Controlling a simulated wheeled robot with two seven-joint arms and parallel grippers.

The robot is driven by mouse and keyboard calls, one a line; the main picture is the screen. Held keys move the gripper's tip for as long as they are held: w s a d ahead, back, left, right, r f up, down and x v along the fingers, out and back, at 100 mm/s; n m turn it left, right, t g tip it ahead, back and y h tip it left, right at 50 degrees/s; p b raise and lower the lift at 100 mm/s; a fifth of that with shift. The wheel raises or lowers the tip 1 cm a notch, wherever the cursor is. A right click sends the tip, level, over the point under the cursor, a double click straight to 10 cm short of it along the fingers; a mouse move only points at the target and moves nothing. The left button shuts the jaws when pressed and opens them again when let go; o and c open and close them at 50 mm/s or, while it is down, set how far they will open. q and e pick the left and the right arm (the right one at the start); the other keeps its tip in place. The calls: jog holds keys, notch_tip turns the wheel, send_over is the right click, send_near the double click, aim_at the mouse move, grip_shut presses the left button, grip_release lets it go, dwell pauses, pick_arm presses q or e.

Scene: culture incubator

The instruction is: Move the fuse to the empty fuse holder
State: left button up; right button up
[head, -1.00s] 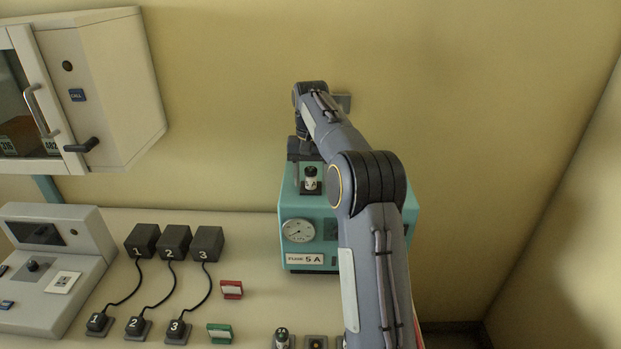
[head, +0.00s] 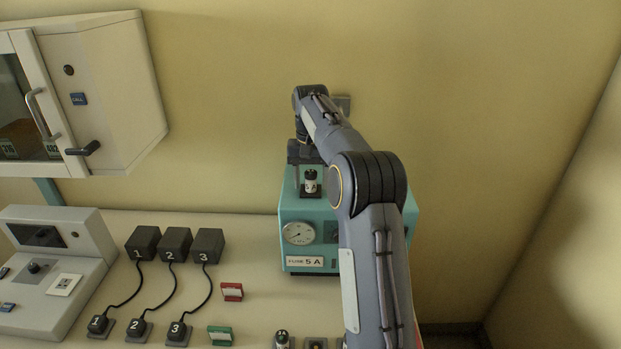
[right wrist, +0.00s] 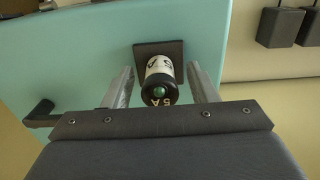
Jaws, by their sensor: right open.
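A fuse (head: 311,183) with a white label band stands upright on top of the teal unit (head: 290,210), whose front plate reads "FUSE 5 A". In the right wrist view the fuse (right wrist: 160,80), marked "5 A" with a green end, stands on a dark square holder (right wrist: 174,48). My right gripper (right wrist: 160,72) is open, one finger on each side of the fuse, with small gaps visible. In the head view the right gripper (head: 306,172) is partly hidden by my own arm. My left gripper is out of view.
At the bottom edge stand a 3 A fuse (head: 282,340) and a dark holder (head: 315,344), both cut off. Red (head: 232,291) and green (head: 220,335) tags, numbered black boxes (head: 175,243) with cables, and a grey console (head: 50,270) are on the left. A cabinet (head: 105,90) hangs above.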

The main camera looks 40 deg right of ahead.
aim_at(311, 172)
jog(key=shift+p, duration=0.4)
dwell(0.5)
grip_shut()
jog(key=shift+r, duration=3)
